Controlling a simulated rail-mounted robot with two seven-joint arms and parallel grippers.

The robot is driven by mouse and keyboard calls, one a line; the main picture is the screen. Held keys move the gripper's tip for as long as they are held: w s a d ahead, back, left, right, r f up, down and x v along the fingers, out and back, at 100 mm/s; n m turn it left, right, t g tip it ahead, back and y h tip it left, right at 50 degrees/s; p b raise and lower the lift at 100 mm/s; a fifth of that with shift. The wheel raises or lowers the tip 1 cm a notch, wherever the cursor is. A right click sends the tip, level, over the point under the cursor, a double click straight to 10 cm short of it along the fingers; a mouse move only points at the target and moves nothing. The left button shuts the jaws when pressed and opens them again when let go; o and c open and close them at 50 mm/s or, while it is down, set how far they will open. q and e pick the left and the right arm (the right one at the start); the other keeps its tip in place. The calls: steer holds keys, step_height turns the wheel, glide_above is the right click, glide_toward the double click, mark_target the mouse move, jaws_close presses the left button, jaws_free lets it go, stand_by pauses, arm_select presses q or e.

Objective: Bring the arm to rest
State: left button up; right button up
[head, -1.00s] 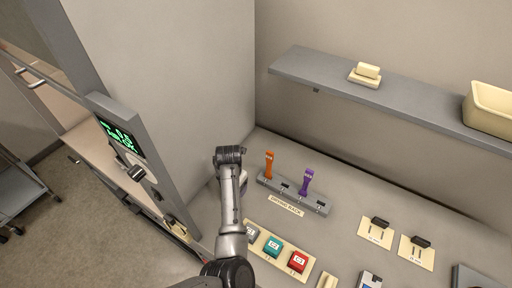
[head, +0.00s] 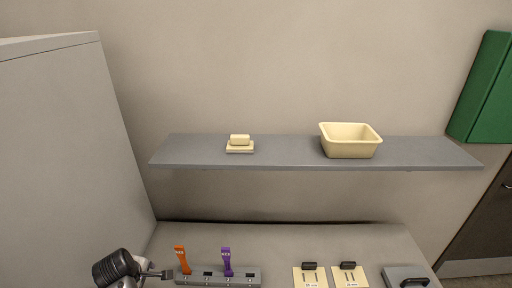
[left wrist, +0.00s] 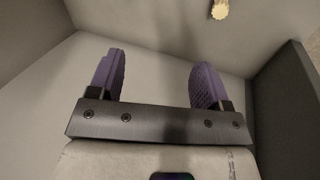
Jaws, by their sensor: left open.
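My left gripper (left wrist: 160,68) is open in the left wrist view. Its two purple ribbed fingers stand well apart with nothing between them. In the head view my left arm shows only in part at the bottom left corner, beside the left end of the drying rack (head: 250,281). The gripper's fingers cannot be made out there. An orange tool (head: 182,260) and a purple tool (head: 227,262) stand upright in the rack, to the right of the arm. My right gripper is in neither view.
A grey wall shelf (head: 290,152) carries a cream block on a small plate (head: 240,149) and a cream bin (head: 350,150). A tall grey panel (head: 65,150) stands at left. Two black-handled cards (head: 311,282) and a grey case (head: 395,274) lie right on the bench. A green box (head: 485,95) hangs at right.

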arm_select(q)
step_height(320, 180, up, 11)
steer(key=m+t+y, duration=0.1)
steer(key=m+t, duration=0.3)
steer(key=m, duration=0.3)
steer(key=s+d+r+m+t, duration=0.2)
steer(key=s+d+r+m, duration=0.15)
steer(key=s+m, duration=0.2)
steer(key=s+d+f+m+g+h, duration=0.1)
steer(key=s+d+f+m+g, duration=0.25)
steer(key=s+f, duration=0.9)
steer(key=s+d+f+m+g, duration=0.3)
steer(key=s+d+f, duration=0.2)
steer(key=s+f, duration=0.8)
steer(key=w+p+v, duration=0.1)
steer(key=p+v, duration=1.2)
steer(key=v, duration=0.4)
steer(key=shift+w+r+p, duration=0.35)
steer(key=shift+r+p, duration=0.05)
steer(key=shift+r, duration=0.05)
steer(key=shift+a, duration=0.1)
